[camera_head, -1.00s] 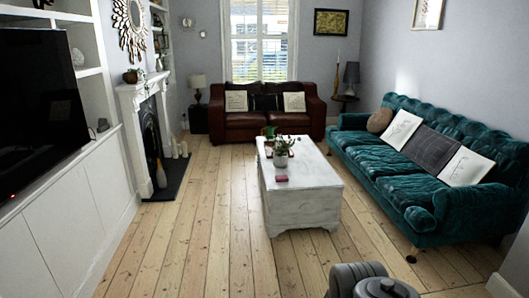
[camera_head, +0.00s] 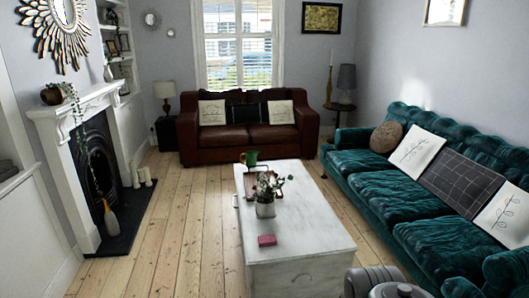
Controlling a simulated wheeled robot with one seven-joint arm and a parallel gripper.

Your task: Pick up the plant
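A potted plant (camera_head: 265,209) with green leaves in a pale pot stands upright on the white chest-like coffee table (camera_head: 300,236), towards its left side. Another plant with trailing leaves (camera_head: 72,98) hangs over the left end of the mantelpiece. Grey parts of my arm show at the bottom right edge, in front of the table's near right corner. My gripper's fingers are not in view.
A teal sofa (camera_head: 375,179) is at right, a brown sofa (camera_head: 250,137) behind. Bare floorboards (camera_head: 170,225) lie open left of the table, beside the fireplace (camera_head: 92,165).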

